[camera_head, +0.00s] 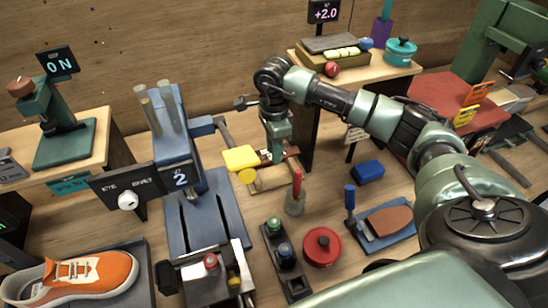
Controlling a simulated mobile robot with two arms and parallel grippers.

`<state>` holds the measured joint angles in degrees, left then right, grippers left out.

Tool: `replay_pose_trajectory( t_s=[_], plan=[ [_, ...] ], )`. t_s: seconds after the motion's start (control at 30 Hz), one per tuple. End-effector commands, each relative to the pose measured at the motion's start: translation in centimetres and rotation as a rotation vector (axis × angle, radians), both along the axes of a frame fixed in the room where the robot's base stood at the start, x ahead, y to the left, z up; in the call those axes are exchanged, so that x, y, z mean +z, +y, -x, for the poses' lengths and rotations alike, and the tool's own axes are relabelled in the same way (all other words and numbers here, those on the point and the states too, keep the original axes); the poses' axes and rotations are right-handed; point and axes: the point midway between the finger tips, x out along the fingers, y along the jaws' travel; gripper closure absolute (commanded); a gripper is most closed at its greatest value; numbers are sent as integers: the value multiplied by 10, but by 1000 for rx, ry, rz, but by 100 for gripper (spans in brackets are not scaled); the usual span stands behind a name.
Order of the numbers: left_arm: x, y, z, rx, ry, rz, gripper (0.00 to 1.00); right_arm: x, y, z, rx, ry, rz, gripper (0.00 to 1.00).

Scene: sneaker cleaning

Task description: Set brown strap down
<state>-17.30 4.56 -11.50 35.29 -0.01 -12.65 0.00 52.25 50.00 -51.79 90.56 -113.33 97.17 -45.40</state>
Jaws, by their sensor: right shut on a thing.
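My right gripper (276,158) reaches in from the right and points down beyond the middle of the floor area. It is shut on the brown strap (291,153), a thin dark brown strip. Parts of the strap show on both sides of the fingers, and its middle is hidden by them. I cannot tell whether the strap touches the surface beneath. My left gripper is not in view.
A yellow block (241,157) and a tan roller (272,179) are close to the gripper. A red-handled tool (296,195), a blue block (368,170) and a red round pot (321,246) stand nearer. An orange sneaker (75,275) lies front left. Bare wood shows between them.

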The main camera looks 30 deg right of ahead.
Motion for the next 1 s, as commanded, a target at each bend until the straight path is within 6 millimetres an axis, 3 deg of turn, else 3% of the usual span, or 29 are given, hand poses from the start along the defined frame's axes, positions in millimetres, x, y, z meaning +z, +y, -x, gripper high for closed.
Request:
replay_pose_trajectory(
  t_s=[0.37,0.77,0.8,0.87,1.0],
  plan=[
    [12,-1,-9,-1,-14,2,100,-44,0,0,0,1,0,100],
    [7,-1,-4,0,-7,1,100,-51,0,0,0,-1,0,100],
    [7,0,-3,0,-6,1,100,-51,0,0,0,0,0,69],
    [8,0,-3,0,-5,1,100,-50,0,0,0,0,0,52],
    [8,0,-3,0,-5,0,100,-50,0,0,0,0,0,50]
  ],
)
